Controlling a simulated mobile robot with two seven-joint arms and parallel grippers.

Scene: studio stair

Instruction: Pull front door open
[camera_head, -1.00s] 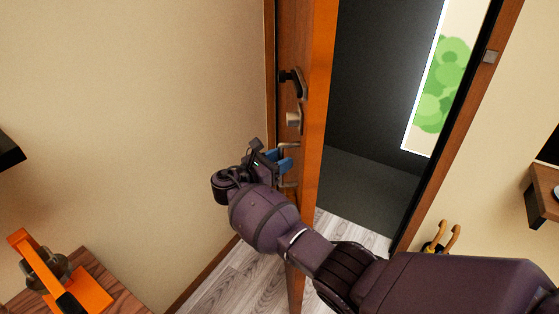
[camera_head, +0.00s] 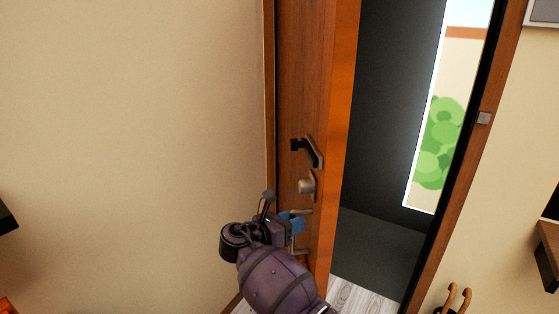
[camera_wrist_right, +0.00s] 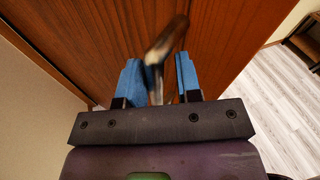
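The wooden front door (camera_head: 318,80) stands ajar, with its bright orange edge (camera_head: 342,120) facing the opening. On its face are a black lever handle (camera_head: 308,152), a round metal knob (camera_head: 306,185) and a lower metal handle (camera_head: 300,213). My right gripper (camera_head: 292,222) is at this lower handle. In the right wrist view, the blue fingers (camera_wrist_right: 158,82) stand apart on either side of the metal handle (camera_wrist_right: 165,45), with a gap showing beside the right finger. My left gripper is out of view.
The doorway shows a dark panel (camera_head: 385,100), a dark mat (camera_head: 375,250) and a bright strip with green bushes (camera_head: 437,140). A door frame post (camera_head: 478,140) stands on the right. A wall (camera_head: 140,130) fills the left. A wooden shelf (camera_head: 547,255) is at the right edge.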

